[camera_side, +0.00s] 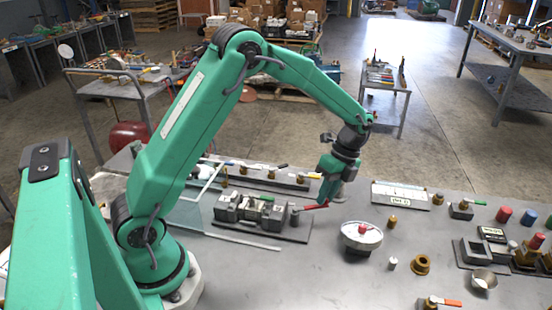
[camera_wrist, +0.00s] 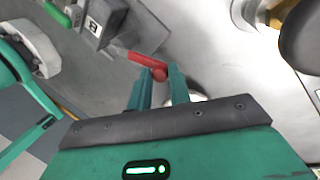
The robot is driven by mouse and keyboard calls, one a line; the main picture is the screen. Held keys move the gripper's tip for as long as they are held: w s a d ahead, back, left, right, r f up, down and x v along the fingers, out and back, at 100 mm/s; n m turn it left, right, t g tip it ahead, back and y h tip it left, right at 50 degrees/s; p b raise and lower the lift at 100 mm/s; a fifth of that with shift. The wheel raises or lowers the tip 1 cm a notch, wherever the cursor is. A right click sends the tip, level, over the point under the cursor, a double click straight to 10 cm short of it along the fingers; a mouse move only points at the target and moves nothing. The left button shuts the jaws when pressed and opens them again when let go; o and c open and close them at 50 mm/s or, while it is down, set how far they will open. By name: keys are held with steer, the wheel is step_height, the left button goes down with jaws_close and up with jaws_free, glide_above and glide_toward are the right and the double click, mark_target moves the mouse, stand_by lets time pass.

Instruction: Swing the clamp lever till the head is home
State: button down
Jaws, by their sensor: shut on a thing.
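The clamp fixture (camera_side: 250,209), grey metal blocks on a dark base plate, lies on the table in the middle of the side view. Its red lever (camera_side: 311,207) sticks out to the right, and it also shows in the wrist view (camera_wrist: 142,60). My gripper (camera_side: 324,201) points down at the lever's outer end. In the wrist view my gripper (camera_wrist: 160,75) has its two fingers at the lever's rounded red tip, shut on it. A labelled block (camera_wrist: 98,24) stands at the lever's inner end. Whether the clamp head touches the work is too small to tell.
A round white-faced gauge (camera_side: 361,235) stands to the right of the gripper. A small grey cylinder (camera_side: 392,263) and brass fittings (camera_side: 421,264) stand farther right. A rail with brass knobs (camera_side: 265,177) lies behind the fixture. The table front is mostly clear.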

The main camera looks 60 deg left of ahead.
steer(key=shift+s+d+f, duration=0.1)
steer(key=shift+d, duration=0.05)
steer(key=shift+s+d+m, duration=0.3)
steer(key=shift+d+m, duration=0.4)
steer(key=shift+m, duration=0.4)
steer(key=shift+s+d+m, duration=0.3)
steer(key=shift+d+m, duration=0.15)
steer(key=shift+m, duration=0.3)
steer(key=shift+s+d+m, duration=0.25)
steer(key=shift+d+m, duration=0.2)
steer(key=shift+m, duration=0.3)
steer(key=c, duration=1.3)
jaws_free()
steer(key=shift+v, duration=3.9)
steer(key=shift+s+d, duration=0.1)
